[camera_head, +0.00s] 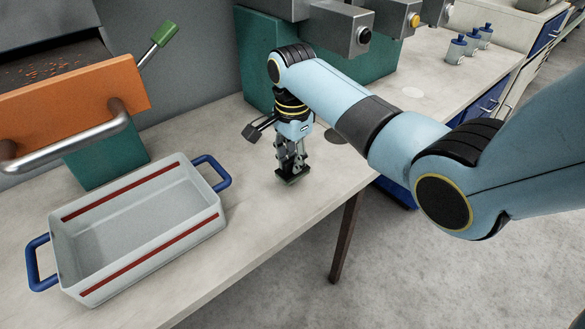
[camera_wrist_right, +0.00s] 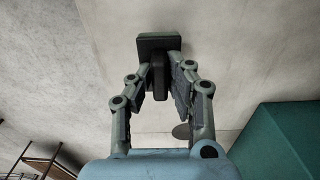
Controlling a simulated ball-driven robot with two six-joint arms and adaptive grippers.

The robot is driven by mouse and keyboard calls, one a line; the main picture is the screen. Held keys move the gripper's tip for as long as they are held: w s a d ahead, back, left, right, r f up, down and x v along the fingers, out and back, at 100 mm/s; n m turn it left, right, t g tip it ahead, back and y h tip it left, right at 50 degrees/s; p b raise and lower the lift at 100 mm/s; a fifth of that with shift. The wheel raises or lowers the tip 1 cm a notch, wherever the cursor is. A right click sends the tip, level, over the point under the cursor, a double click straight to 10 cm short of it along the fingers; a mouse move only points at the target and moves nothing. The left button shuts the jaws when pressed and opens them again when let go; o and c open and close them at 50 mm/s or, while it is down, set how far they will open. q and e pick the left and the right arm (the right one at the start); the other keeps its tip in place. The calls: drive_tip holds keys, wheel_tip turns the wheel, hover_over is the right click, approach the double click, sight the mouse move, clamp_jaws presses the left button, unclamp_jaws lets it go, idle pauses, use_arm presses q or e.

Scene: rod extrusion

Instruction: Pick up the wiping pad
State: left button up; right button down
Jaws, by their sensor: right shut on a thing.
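The wiping pad (camera_head: 291,181) is a small dark block with an upright handle, at the middle of the head view. My right gripper (camera_head: 291,165) points down over it and is shut on its handle. In the right wrist view the pad (camera_wrist_right: 159,41) sits at the tips of my right gripper (camera_wrist_right: 159,72), with the dark handle between the fingers. I cannot tell whether the pad touches the worktop or hangs just above it. My left gripper is not in view.
A grey tray (camera_head: 213,211) with blue handles and red stripes stands at left on the worktop (camera_head: 268,237). Behind it is an orange-fronted machine (camera_head: 75,96). Teal housings (camera_head: 262,62) stand behind my arm. Small blue-topped containers (camera_head: 457,49) are at the upper right.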

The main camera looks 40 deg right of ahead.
drive_tip(key=s+d+r+p, duration=0.1)
drive_tip(key=s+r, duration=0.6)
drive_tip(key=s, duration=0.4)
drive_tip(key=shift+s+d+r, duration=0.3)
drive_tip(key=shift+s+r, duration=0.05)
drive_tip(key=c, duration=1.8)
unclamp_jaws()
clamp_jaws()
